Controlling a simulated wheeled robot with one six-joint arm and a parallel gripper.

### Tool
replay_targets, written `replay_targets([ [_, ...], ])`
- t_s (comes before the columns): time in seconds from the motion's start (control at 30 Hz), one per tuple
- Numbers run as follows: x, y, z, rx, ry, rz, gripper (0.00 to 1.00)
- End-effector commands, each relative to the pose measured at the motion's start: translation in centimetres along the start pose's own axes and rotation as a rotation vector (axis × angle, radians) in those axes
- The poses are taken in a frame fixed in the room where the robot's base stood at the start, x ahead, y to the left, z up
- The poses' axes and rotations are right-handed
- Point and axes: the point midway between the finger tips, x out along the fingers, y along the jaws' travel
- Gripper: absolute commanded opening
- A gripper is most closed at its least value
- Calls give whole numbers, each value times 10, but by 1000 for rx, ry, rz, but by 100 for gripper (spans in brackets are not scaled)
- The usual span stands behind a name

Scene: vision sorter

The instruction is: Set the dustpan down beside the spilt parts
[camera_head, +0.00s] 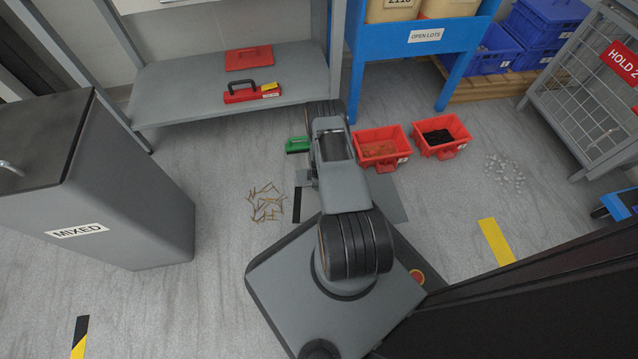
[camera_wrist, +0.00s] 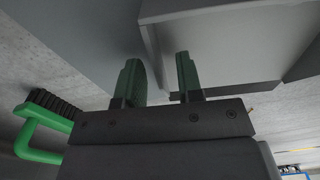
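A grey dustpan (camera_head: 390,196) with a black lip (camera_head: 297,204) shows low beneath my arm, which hides its middle. Its lip faces left, towards the thin brown spilt parts (camera_head: 266,203) scattered on the floor, with a small gap between. In the wrist view its grey body (camera_wrist: 225,50) lies beyond my fingertips. My gripper (camera_wrist: 157,72) has its two fingers a narrow gap apart, with grey surface showing between them. I cannot tell whether they touch the dustpan, nor whether it rests fully on the floor.
A green brush (camera_head: 297,145) with black bristles lies behind the dustpan; it also shows in the wrist view (camera_wrist: 40,125). Two red bins (camera_head: 382,160) (camera_head: 441,148) stand right of my arm. Pale parts (camera_head: 505,173) lie farther right. A grey MIXED cabinet (camera_head: 150,215) stands left.

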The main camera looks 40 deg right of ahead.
Motion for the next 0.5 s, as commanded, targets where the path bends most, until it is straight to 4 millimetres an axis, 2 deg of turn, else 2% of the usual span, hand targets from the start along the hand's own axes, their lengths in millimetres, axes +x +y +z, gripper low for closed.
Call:
replay_targets([
  [0.17,-8,0,0,0,0,1,34],
  [0.27,-24,1,0,0,0,1,34],
  [0.5,-75,1,0,0,0,2,34],
])
